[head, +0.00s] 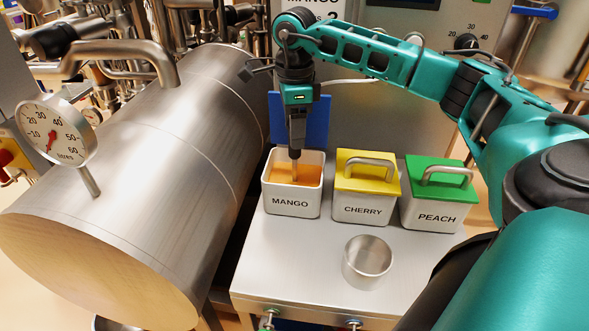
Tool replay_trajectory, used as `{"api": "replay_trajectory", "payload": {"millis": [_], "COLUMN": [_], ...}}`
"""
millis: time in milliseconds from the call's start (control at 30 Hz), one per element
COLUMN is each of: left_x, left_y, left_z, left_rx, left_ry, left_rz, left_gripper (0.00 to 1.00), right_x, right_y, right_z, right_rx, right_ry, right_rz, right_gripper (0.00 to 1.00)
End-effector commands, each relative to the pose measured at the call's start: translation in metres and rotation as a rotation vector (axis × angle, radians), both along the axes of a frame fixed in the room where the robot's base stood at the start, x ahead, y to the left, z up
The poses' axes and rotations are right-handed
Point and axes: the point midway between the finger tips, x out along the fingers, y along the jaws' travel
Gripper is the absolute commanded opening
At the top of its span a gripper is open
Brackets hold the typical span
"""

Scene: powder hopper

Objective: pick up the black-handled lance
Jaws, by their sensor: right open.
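My right gripper (297,138) points down over the open white MANGO bin (290,208), which holds orange powder. It is open. A thin upright rod (295,172), which looks like the lance, stands in the powder directly below the gripper. A dark, narrow shape spans the gap between the gripper body and the rod. I cannot tell how much of it is the black handle and how much is fingers. I cannot see whether the fingers touch the handle. My left gripper is out of view.
A yellow-lidded CHERRY bin (363,208) and a green-lidded PEACH bin (432,215) stand to the right. An empty metal cup (367,260) is on the steel table (300,262) in front. A large steel cylinder (150,170) with a gauge (57,133) fills the left. A blue panel (318,120) stands behind the MANGO bin.

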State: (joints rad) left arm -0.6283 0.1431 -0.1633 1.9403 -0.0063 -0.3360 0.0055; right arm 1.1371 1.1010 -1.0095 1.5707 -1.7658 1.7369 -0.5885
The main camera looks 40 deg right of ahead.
Motion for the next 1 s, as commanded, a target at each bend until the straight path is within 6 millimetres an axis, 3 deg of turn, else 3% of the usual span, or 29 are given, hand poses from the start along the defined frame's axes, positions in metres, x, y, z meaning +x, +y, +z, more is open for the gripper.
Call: {"api": "replay_trajectory", "payload": {"millis": [233,533,1000], "left_x": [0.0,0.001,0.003], "left_y": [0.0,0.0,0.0], "left_z": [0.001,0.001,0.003], "left_rx": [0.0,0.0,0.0], "left_ry": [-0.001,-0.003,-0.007], "left_rz": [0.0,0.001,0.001], "left_gripper": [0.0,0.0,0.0], "right_x": [-0.003,-0.002,-0.002], "right_y": [0.002,0.002,0.002], "right_z": [-0.036,-0.042,-0.041], "right_rx": [0.0,0.0,0.001], "right_ry": [0.004,0.0,0.001], "right_rz": [0.0,0.0,0.001], "right_gripper": [0.58,0.58,0.14]}}
